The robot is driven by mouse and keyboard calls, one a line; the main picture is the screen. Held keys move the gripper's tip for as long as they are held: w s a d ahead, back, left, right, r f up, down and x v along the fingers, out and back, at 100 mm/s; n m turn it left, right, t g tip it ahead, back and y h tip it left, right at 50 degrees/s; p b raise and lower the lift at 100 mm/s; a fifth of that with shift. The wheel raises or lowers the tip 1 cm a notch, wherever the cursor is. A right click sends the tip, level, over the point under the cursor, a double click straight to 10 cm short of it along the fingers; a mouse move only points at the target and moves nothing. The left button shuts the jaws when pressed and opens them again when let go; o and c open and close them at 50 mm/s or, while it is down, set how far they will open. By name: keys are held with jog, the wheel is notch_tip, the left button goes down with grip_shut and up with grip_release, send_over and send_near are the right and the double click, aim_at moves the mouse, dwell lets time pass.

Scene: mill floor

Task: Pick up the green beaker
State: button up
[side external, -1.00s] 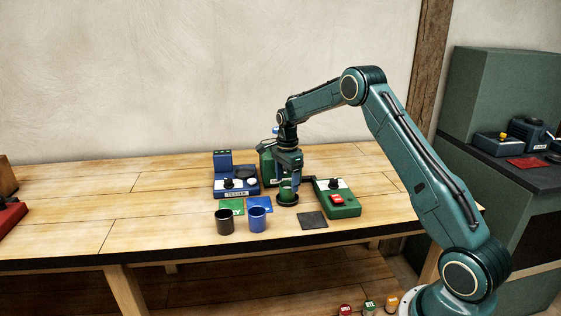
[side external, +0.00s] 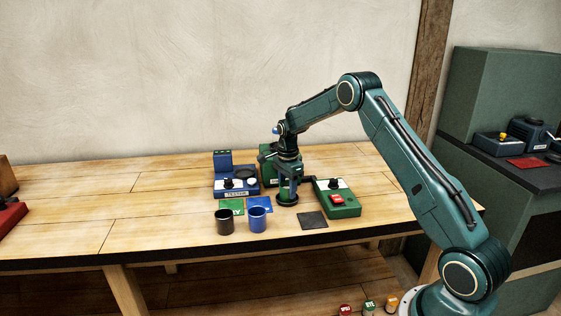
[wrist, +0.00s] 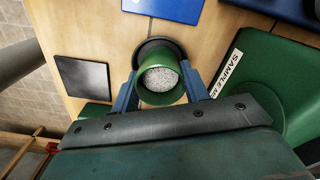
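The green beaker (wrist: 160,80) shows in the wrist view, seen from above, with grey speckled contents. It stands over a round dark plate (wrist: 152,46). In the side view this plate (side external: 287,204) sits beside the green device. My gripper (wrist: 160,72) is lowered around the beaker, with one blue finger on each side, close to its wall. I cannot tell whether the fingers touch it. In the side view my gripper (side external: 288,187) largely hides the beaker.
A green device (side external: 338,203) with a red button stands right of the beaker. A green container (side external: 267,165) is behind the gripper. A blue device (side external: 235,183) stands to the left. Black (side external: 225,222) and blue (side external: 257,219) cups are at front left. A dark square pad (side external: 312,220) lies flat.

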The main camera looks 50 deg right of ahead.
jog(key=c, duration=0.5)
jog(key=shift+r, duration=0.1)
jog(key=shift+c, duration=0.2)
notch_tip(320, 180, up, 20)
dwell(0.3)
dwell(0.5)
